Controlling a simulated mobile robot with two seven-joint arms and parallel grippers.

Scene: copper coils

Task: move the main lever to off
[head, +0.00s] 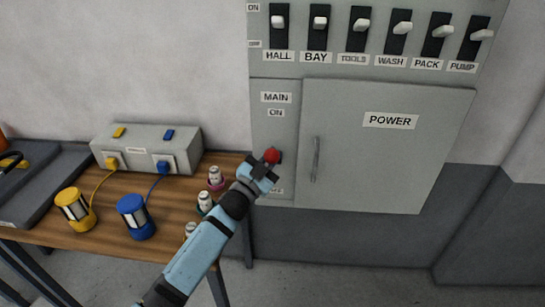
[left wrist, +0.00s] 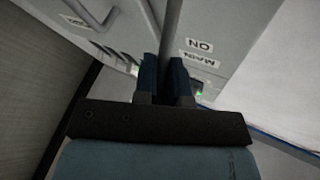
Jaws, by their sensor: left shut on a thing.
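The main lever has a red knob (head: 271,156) and stands on the left strip of the grey power panel (head: 273,134), below the MAIN label (head: 276,97) and the ON label (head: 276,112). A lower label is mostly hidden behind my gripper. My left gripper (head: 264,166) is shut on the lever, just under the knob. In the left wrist view its two dark blue fingers (left wrist: 163,78) are close together, with a grey bar between them. The lever's base and slot are largely hidden by the gripper. My right gripper is in neither view.
A shut POWER door (head: 388,150) with a vertical handle (head: 315,159) is just right of the lever. Several labelled switches (head: 320,22) line the panel above. A wooden table (head: 105,228) at left holds a grey box (head: 147,140), yellow and blue lamps, and small coils.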

